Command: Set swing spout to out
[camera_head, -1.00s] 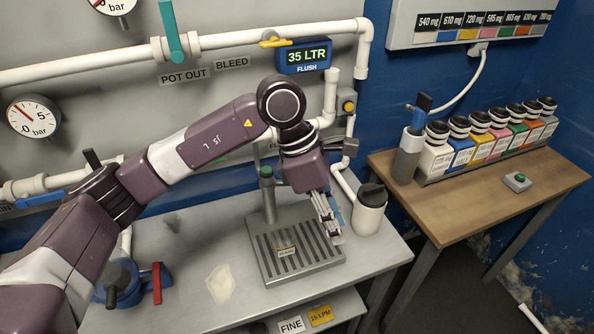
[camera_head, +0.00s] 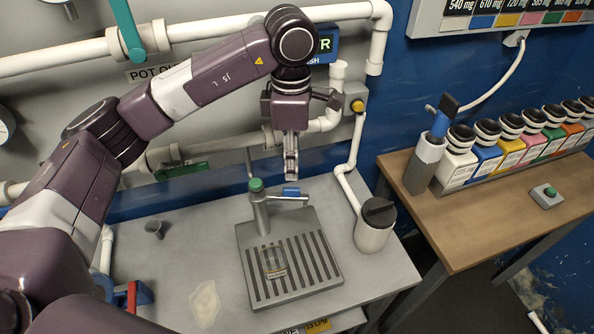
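The swing spout (camera_head: 262,207) is a grey post with a green cap at the back left of the slatted drain tray (camera_head: 333,283). Its thin arm points right, over the tray's back edge, and ends in a blue tip (camera_head: 291,191). My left gripper (camera_head: 291,174) points down just behind or above the blue tip. Its fingers look narrow from this side, so I cannot tell their opening or whether they touch the spout. My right gripper is not in view.
A small clear labelled vessel (camera_head: 275,263) stands on the tray. A white canister with a dark lid (camera_head: 376,226) is to the tray's right. A pipe with a yellow button box (camera_head: 355,104) is behind. A wooden table (camera_head: 445,205) with several bottles is at right.

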